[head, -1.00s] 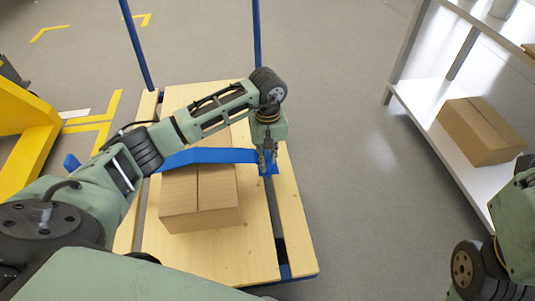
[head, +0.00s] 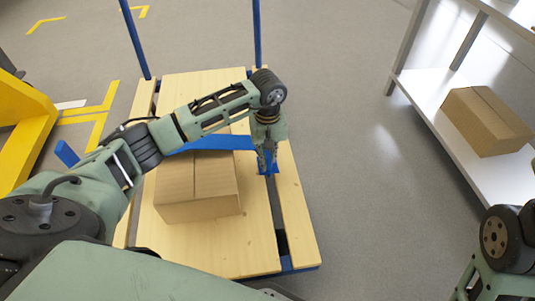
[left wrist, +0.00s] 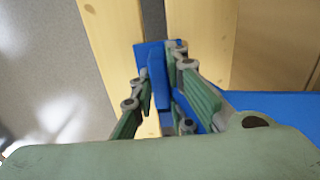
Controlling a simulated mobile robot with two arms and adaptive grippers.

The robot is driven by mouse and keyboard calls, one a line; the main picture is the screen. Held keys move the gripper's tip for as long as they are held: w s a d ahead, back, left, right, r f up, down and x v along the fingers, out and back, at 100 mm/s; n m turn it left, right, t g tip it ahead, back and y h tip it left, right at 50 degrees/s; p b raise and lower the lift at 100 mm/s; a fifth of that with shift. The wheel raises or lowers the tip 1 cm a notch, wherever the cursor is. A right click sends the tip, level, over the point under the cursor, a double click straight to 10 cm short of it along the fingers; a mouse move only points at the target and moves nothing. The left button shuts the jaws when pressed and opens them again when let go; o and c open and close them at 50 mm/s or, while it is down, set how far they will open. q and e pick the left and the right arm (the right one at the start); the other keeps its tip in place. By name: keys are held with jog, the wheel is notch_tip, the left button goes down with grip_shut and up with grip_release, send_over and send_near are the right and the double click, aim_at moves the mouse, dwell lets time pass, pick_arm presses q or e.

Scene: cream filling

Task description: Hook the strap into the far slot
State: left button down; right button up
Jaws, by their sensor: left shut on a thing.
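My left gripper (head: 266,166) is shut on the strap's blue end piece at the right side of the deck. In the left wrist view the end piece (left wrist: 157,78) stands between the two fingers (left wrist: 163,95), over the gap between two planks. The dark slot (head: 280,240) between the right planks shows nearer me. Whether the end piece enters the gap cannot be told. The fingers of my right gripper are out of view.
Two blue posts (head: 135,40) rise at the cart's far end. A white shelf (head: 430,95) with another cardboard box (head: 487,120) stands at the right. A yellow frame (head: 25,125) is at the left. The grey floor between cart and shelf is clear.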

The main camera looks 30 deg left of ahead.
pick_arm(q)
jog(key=c, duration=1.6)
grip_release()
jog(key=shift+c, duration=0.2)
jog(key=shift+r, duration=0.15)
